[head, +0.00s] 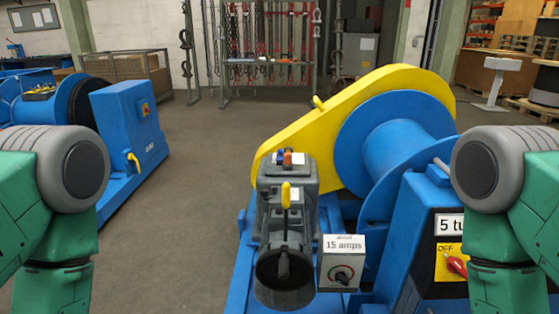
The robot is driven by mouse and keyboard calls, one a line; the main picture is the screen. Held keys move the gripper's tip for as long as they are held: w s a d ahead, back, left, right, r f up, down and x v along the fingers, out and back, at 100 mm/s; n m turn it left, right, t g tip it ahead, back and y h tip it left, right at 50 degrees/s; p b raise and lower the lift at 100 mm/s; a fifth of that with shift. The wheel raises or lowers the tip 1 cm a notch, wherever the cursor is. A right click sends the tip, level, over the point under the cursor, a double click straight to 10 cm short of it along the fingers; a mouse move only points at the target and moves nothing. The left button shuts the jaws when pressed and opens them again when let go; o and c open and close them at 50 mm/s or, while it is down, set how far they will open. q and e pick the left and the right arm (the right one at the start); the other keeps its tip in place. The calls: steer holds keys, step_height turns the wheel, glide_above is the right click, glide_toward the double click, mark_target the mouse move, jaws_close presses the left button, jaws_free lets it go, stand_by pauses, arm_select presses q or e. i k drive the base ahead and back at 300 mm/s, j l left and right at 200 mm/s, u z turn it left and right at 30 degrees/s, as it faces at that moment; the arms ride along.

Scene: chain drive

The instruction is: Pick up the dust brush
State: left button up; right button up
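I cannot make out a dust brush for certain in the head view. A small orange and blue item (287,158) sits on top of the grey motor housing (303,177) of the machine in front of me; it is too small to identify. Several small items lie in a yellow tray (38,92) on the blue machine at the left, also too small to tell apart. Only green and grey links of my two arms show, at the left and right edges. Neither gripper is in view.
The blue winch drum (395,135) with its yellow chain guard (340,108) fills the centre right. A control box marked 15 amps (340,262) and a red switch (456,265) are in front. Open floor (205,150) lies between the two machines. Hanging chains (270,45) are at the back.

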mark_target(280, 155)
steer(key=i+j+u, duration=0.4)
steer(key=j, duration=0.2)
steer(key=i+j+u, duration=0.2)
steer(key=j+u, duration=0.3)
steer(key=i+j+u, duration=0.25)
steer(key=u, duration=0.25)
steer(key=i+j+u, duration=0.3)
steer(key=u, duration=0.15)
steer(key=i+j+z, duration=0.1)
steer(key=i, duration=0.25)
steer(key=i+j, duration=0.15)
steer(key=i, duration=0.2)
steer(key=i+l+z, duration=0.2)
steer(key=z, duration=0.3)
steer(key=i+z, duration=0.75)
steer(key=z, duration=0.25)
